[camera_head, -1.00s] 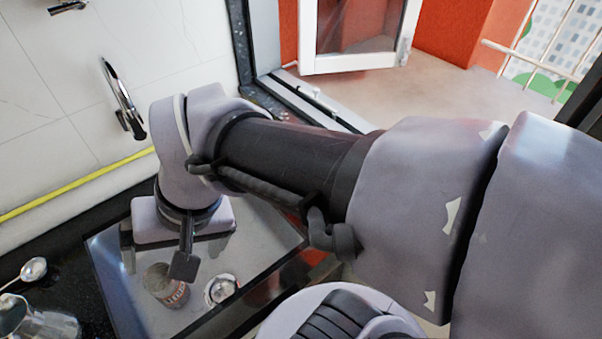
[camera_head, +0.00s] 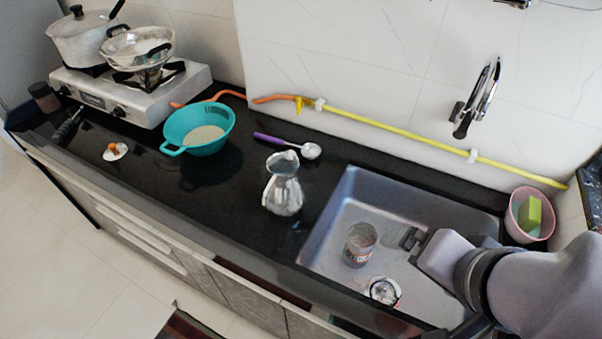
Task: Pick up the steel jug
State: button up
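The steel jug (camera_head: 283,187) stands upright on the black counter, just left of the sink. It is shiny, with a narrower neck and a spout-like rim. My gripper (camera_head: 442,262) is over the sink at the right, well apart from the jug, with nothing seen in it. Its fingers are mostly hidden now; they were spread apart in the earlier view.
The sink (camera_head: 328,228) holds a can (camera_head: 360,244) and a small metal-and-white item (camera_head: 383,291). A purple-handled ladle (camera_head: 310,151) lies behind the jug; a teal strainer (camera_head: 198,128) is left. The stove (camera_head: 130,93) carries pots (camera_head: 82,37). A faucet (camera_head: 477,98) overhangs the sink.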

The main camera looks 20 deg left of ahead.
aim_at(284, 196)
jog(key=u, duration=1.5)
